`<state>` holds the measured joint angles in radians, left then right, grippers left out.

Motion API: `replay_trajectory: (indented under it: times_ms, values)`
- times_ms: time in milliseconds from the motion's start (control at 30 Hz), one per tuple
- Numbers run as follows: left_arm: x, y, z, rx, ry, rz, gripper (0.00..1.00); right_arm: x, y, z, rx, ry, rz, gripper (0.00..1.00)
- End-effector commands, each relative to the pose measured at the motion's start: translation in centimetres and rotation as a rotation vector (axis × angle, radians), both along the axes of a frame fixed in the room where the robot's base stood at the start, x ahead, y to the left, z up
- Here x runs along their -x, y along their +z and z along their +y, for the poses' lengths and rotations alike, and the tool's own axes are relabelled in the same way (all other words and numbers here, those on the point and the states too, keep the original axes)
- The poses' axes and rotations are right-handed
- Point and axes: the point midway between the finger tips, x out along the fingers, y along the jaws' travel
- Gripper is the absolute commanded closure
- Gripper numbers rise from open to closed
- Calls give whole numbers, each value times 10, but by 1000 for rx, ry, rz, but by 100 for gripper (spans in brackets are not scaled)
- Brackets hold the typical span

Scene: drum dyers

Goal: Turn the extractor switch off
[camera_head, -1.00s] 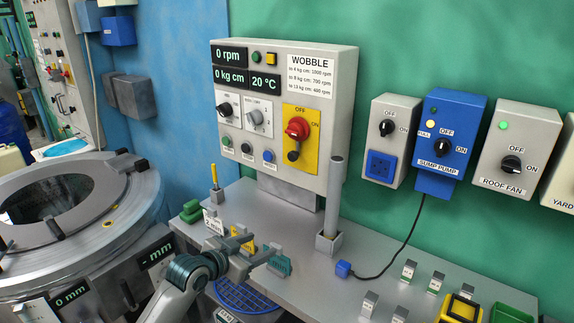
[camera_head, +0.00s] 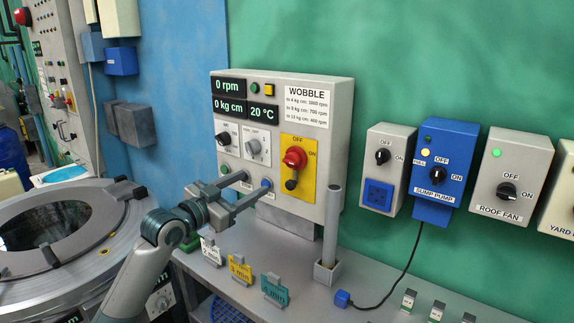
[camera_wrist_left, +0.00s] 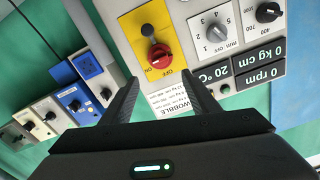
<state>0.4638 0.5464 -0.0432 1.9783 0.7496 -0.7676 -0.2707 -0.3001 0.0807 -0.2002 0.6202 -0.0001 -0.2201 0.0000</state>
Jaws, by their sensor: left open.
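No label reading "extractor" is legible. A grey control box (camera_head: 232,138) on the wall carries a red rotary switch (camera_head: 294,157) on a yellow plate (camera_head: 312,148), marked OFF at the top and ON at the right. A black piece shows below the red knob; which mark the switch points to is unclear. In the left wrist view the red switch (camera_wrist_left: 160,55) appears upside down, beyond the fingertips. My left gripper (camera_head: 255,182) is open and empty in front of the box's lower edge, left of and below the red switch. It also shows in the left wrist view (camera_wrist_left: 162,85). My right gripper is out of view.
Right of the box stand an upright grey post (camera_head: 331,225), a grey OFF/ON switch box (camera_head: 385,140), the blue sump pump box (camera_head: 445,135) and the roof fan box (camera_head: 512,155). Small time tags, including a yellow one (camera_head: 240,271), stand on the bench below. A round drum (camera_head: 105,205) is at left.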

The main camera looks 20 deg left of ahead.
Motion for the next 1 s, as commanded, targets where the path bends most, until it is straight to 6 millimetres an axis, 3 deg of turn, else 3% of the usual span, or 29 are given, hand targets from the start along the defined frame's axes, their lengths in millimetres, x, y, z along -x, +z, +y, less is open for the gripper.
replay_trajectory:
  times_ms: [267,1000]
  values:
    - [-25,3,-9,3,0,1,45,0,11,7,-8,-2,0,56]
    - [-137,2,-50,1,0,1,45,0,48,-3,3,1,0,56]
